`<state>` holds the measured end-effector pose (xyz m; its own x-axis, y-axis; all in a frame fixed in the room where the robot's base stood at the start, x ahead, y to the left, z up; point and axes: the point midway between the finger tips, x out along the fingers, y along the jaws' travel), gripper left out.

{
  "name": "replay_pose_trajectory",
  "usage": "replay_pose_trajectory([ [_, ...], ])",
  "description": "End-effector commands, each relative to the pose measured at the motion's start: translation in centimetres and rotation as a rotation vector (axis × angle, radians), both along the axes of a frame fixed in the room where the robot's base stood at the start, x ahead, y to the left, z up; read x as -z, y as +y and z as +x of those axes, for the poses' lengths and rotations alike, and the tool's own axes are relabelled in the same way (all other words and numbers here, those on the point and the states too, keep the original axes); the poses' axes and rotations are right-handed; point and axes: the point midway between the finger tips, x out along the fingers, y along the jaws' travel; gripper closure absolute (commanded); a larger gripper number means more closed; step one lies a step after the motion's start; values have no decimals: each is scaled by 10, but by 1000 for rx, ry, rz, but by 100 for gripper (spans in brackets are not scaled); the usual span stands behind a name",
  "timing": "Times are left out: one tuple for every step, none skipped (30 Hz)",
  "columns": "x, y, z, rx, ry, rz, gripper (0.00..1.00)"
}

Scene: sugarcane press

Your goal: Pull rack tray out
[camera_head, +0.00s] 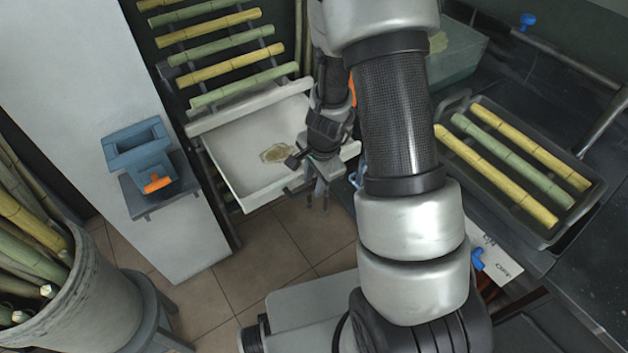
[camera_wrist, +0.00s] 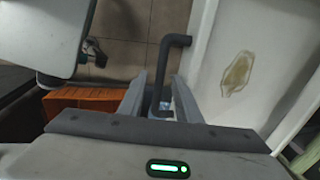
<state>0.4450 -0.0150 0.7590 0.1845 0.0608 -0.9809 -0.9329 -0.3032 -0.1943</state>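The white rack tray (camera_head: 243,170) sticks out from the lower part of the rack, with a brownish patch of residue on its floor. In the wrist view the tray (camera_wrist: 272,50) fills the right side, and its dark grey bent handle (camera_wrist: 165,62) reaches out from its wall. My gripper (camera_head: 318,198) is at the tray's near right edge, pointing down. In the wrist view my gripper (camera_wrist: 158,84) is open, with one finger on each side of the handle. Gaps show between the handle and both fingers. In the head view my wrist hides the handle.
Cane stalks lie on the rack (camera_head: 228,50) above the tray. A blue-grey holder (camera_head: 140,150) sits on a small shelf at left. A barrel of cane (camera_head: 85,300) stands lower left. A dark tray of cane (camera_head: 480,205) is on the right counter. Tiled floor (camera_head: 270,250) is clear before the tray.

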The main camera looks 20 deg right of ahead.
Motion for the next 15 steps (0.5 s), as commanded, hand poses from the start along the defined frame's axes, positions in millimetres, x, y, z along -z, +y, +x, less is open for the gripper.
replay_pose_trajectory([
  [-8, 0, -1, -1, -1, -1, 69],
  [-12, 0, -1, -1, -1, -1, 69],
  [-20, -1, -2, -2, -4, -1, 69],
  [-26, -1, -3, -3, -4, -1, 69],
  [-32, -1, -4, -3, -4, -1, 69],
  [-43, -2, -5, -3, -5, -1, 69],
  [-50, -2, -7, -2, -5, -1, 69],
  [-58, -3, -8, -3, -5, -1, 69],
  [-68, -3, -10, -3, -4, 0, 69],
  [-75, -4, -11, -2, -5, -1, 69],
  [-83, -4, -13, -3, -5, -1, 69],
  [-93, -4, -15, -3, -5, 0, 69],
  [-100, -5, -16, -2, -5, -1, 69],
  [-107, -5, -18, -4, -4, 0, 69],
  [-116, -6, -20, -3, -4, 0, 69],
])
